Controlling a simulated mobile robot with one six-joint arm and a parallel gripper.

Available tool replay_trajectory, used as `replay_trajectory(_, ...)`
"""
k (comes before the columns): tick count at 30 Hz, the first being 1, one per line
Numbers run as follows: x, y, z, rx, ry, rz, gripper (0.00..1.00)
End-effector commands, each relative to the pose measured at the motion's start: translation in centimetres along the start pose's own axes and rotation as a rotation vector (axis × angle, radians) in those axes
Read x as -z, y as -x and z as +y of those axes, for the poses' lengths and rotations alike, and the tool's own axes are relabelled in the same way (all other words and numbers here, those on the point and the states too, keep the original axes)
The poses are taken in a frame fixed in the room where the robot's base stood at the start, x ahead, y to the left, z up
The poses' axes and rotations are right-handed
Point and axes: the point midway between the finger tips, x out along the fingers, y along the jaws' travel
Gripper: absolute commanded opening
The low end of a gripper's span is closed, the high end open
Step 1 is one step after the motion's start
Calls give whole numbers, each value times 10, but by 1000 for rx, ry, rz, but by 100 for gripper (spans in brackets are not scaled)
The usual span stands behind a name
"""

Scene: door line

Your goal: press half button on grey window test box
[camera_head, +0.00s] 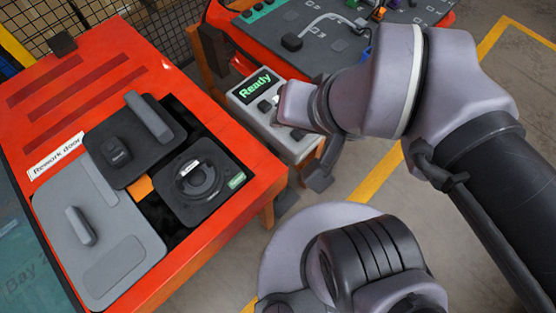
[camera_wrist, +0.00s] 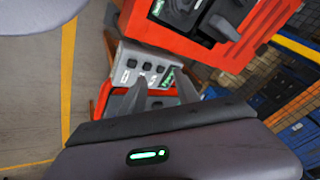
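The grey window test box (camera_head: 298,150) stands beyond the red rework table in the head view, its screen (camera_head: 255,86) reading "Ready" in green. My wrist covers much of its top there. In the wrist view the box (camera_wrist: 122,62) shows a row of dark square buttons (camera_wrist: 148,66) with small labels that I cannot read, so I cannot tell which is the half button. My gripper (camera_wrist: 160,84) has its two fingers apart, with nothing seen between them. The fingers point toward the box and overlap its near part in the picture. I cannot see any contact.
The red rework table (camera_head: 215,225) at left holds door panels (camera_head: 105,245) and a round dark unit (camera_head: 198,178). Another red-edged bench (camera_head: 232,35) with small parts stands behind the box. Blue crates (camera_wrist: 300,135) and mesh fencing are at the wrist view's right. Floor is open at right.

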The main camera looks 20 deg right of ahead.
Motion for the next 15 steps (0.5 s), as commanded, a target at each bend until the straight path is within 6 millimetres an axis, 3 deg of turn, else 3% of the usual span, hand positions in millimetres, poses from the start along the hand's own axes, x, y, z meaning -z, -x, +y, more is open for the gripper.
replay_trajectory(3, 0, 0, 0, 0, 1, 0, 38)
replay_trajectory(9, 0, 0, 0, 0, 1, 0, 0)
replay_trajectory(15, 0, 0, 0, 0, 1, 0, 0)
